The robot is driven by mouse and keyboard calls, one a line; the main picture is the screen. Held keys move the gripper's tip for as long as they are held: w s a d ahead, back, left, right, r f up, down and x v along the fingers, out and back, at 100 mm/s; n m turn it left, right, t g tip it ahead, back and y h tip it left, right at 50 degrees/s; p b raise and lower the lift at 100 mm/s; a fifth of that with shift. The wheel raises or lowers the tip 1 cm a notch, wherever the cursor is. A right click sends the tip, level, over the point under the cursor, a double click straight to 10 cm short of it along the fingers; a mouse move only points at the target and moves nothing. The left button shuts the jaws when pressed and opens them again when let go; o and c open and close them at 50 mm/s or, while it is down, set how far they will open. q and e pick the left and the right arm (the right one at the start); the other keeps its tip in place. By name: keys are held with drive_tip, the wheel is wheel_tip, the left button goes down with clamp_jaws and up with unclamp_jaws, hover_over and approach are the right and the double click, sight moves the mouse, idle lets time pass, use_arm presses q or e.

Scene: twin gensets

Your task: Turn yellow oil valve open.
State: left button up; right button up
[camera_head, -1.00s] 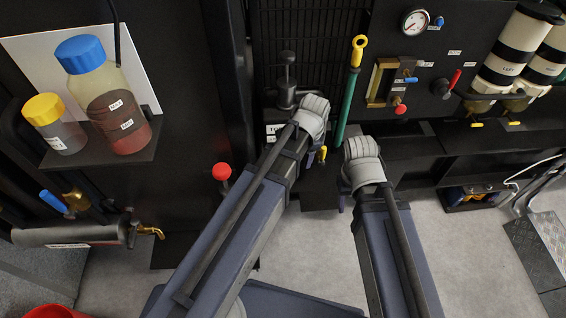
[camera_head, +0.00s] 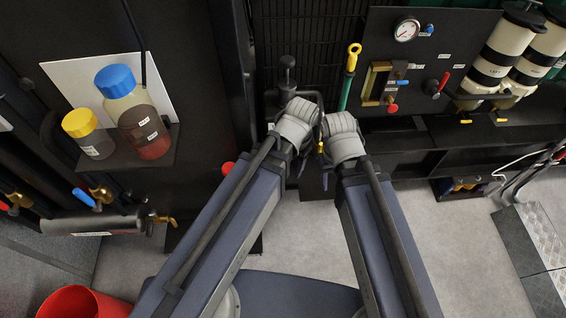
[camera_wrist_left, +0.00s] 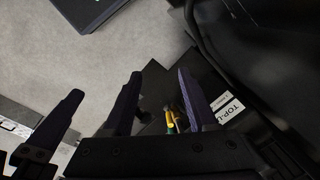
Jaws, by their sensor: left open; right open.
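A small yellow handle (camera_head: 320,148) shows between my two wrists, low in front of the black panel; most of what it sits on is hidden. In the left wrist view a yellow piece with a bit of green (camera_wrist_left: 170,121) shows between the fingers of my left gripper (camera_wrist_left: 160,90), which is open. I cannot tell whether they touch it. My right gripper (camera_head: 325,178) is close beside it on the right, with its fingers mostly hidden below its wrist. Two more yellow handles (camera_head: 465,121) (camera_head: 502,119) are under the striped filters at the right.
A shelf on the left holds a blue-capped bottle (camera_head: 115,82) and a yellow-capped bottle (camera_head: 93,143). A red knob (camera_head: 228,168) is left of my left arm. A yellow-ringed green rod (camera_head: 349,72) rises behind the wrists. A red bucket (camera_head: 70,303) stands lower left.

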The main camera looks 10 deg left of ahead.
use_arm(q)
drive_tip(key=shift+s+a+r+n+p, duration=0.2)
drive_tip(key=shift+s+r+n+p, duration=0.35)
drive_tip(key=shift+s+r, duration=0.4)
drive_tip(key=shift+s+f, duration=0.1)
drive_tip(key=shift+s+d+r+n+p, duration=0.1)
drive_tip(key=shift+s+r+n+p, duration=0.35)
drive_tip(key=shift+s+r+p, duration=0.4)
idle(1.3)
